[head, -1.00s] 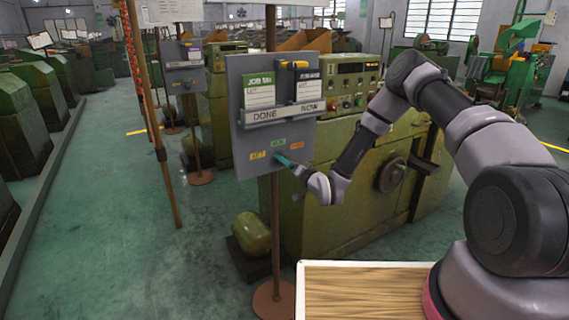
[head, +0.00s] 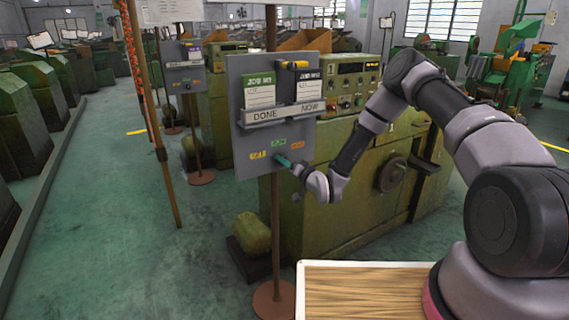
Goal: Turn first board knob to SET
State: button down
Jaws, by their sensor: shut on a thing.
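The first board (head: 243,160) is a grey panel on a brown post, facing me in the middle of the head view. It carries two job cards (head: 259,92) above a rail marked DONE and NOW (head: 283,113). Low on the board are small labels in yellow (head: 258,155), green (head: 279,142) and orange (head: 298,145), too small to read for sure. My gripper (head: 283,161) is at the board just below the green label, shut on the knob there. The knob itself is mostly hidden by the gripper, so its pointing direction cannot be told.
A green heading machine (head: 350,190) with a handwheel (head: 391,174) stands right behind the board. A white-rimmed tray (head: 299,292) is at the bottom, near my arm's base. A second board (head: 183,70) stands farther back. The green floor (head: 120,220) at left is clear.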

jog(key=n+h, duration=0.1)
jog(key=n, duration=0.9)
jog(key=shift+r+n, duration=0.1)
jog(key=shift+n, duration=0.2)
dwell(0.4)
jog(key=shift+c, duration=1.3)
grip_release()
jog(key=v, duration=1.1)
jog(key=shift+a+r, duration=0.1)
jog(key=shift+r, duration=0.05)
